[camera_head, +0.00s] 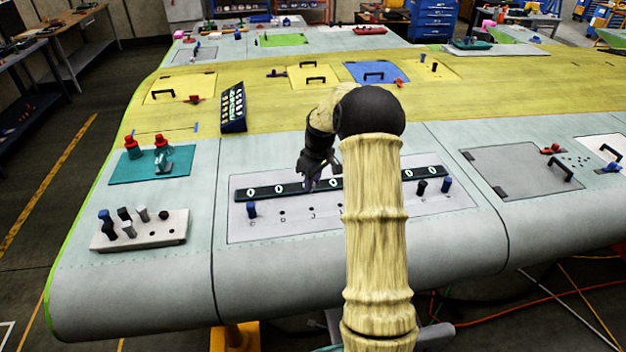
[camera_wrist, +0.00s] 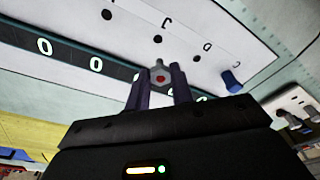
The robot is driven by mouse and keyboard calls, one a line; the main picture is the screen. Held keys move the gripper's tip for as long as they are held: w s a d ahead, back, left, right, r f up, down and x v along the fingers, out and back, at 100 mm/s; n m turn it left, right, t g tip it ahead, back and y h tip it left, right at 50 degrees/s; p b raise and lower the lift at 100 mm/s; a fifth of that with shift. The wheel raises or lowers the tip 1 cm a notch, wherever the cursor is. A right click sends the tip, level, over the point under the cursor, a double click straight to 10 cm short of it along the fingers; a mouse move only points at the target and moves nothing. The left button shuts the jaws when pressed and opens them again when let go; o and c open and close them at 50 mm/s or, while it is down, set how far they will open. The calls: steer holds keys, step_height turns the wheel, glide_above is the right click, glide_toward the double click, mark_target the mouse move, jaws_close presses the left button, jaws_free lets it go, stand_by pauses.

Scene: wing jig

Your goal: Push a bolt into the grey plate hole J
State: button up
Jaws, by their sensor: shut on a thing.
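The grey plate (camera_head: 265,228) lies on the wing, with a row of small dark holes. A blue bolt (camera_head: 252,210) stands at its left end, and a dark bolt (camera_head: 422,188) and a blue bolt (camera_head: 446,184) stand at the right. My gripper (camera_head: 312,186) is over the dark strip beside the holes. In the wrist view my gripper (camera_wrist: 160,85) is shut on a grey hexagonal bolt (camera_wrist: 159,76) with a red centre. Open holes (camera_wrist: 157,38) show beyond it.
A dark strip (camera_head: 265,191) with lit zeros runs along the plate's far side. A pale block (camera_head: 140,234) holding several bolts stands at the left. A teal mat (camera_head: 127,170) with red-topped items lies behind it. My arm hides the plate's middle.

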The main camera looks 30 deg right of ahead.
step_height(320, 180, down, 6)
steer(key=b, duration=0.4)
steer(key=shift+f, duration=0.2)
steer(key=shift+f, duration=0.15)
stand_by(0.6)
steer(key=shift+f+b, duration=0.8)
steer(key=shift+f, duration=0.2)
steer(key=o, duration=1)
steer(key=shift+o, duration=0.2)
steer(key=shift+r, duration=0.15)
step_height(320, 180, up, 17)
steer(key=s+d+b, duration=0.1)
steer(key=s+b, duration=0.1)
steer(key=b, duration=0.1)
steer(key=shift+s, duration=0.2)
